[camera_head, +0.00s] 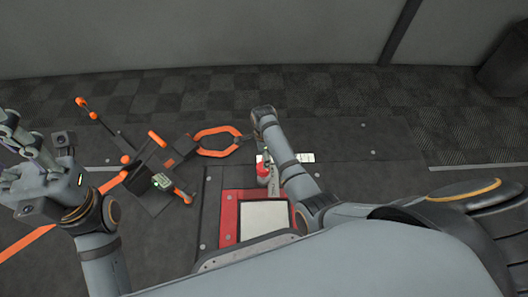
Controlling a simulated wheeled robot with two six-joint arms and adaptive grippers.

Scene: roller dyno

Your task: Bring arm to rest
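My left arm comes in at the lower left, and its gripper (12,152) is raised near the left picture edge. Its fingers point left and look spread apart, with nothing clear between them; the edge cuts off part of them. My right arm (288,160) reaches from the right into the middle of the view, over the dark floor. The far end of its visible part is beside the orange hexagonal loop. The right gripper's fingers do not show.
A red bottle-like object (263,173) stands close beside my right arm. A red-framed pale panel (228,218) lies just below. An orange hexagonal loop (219,153) and orange-handled bars (157,138) lie to the left. Dark floor (370,165) is clear on the right.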

